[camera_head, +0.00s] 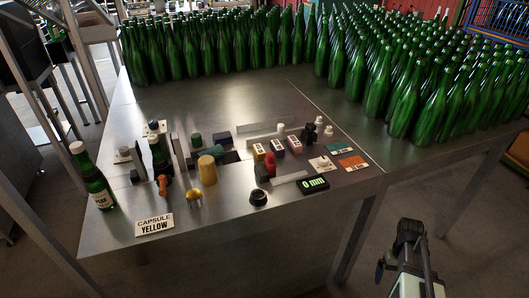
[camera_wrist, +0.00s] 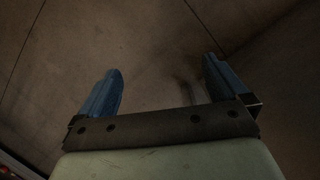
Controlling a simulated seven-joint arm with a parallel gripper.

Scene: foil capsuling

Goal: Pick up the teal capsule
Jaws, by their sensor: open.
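A small dark green-teal piece (camera_head: 196,140) stands behind the yellow cylinder (camera_head: 207,170) on the metal table. It may be the teal capsule, but it is too small to tell. A flat teal card (camera_head: 352,153) lies at the right of the work area. A white card (camera_head: 154,224) near the front edge reads "CAPSULE YELLOW". My gripper (camera_wrist: 160,88) is open and empty in the wrist view, its two blue fingers apart over bare floor. In the head view my arm shows at the lower right, off the table and far from the green-teal piece.
A labelled bottle (camera_head: 93,178) stands at the table's left; another bottle (camera_head: 161,155) stands by grey fixtures. Red blocks, a black ring (camera_head: 258,198) and a "0 mm" display (camera_head: 313,184) sit centre-right. Many green bottles (camera_head: 210,50) fill the back and right.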

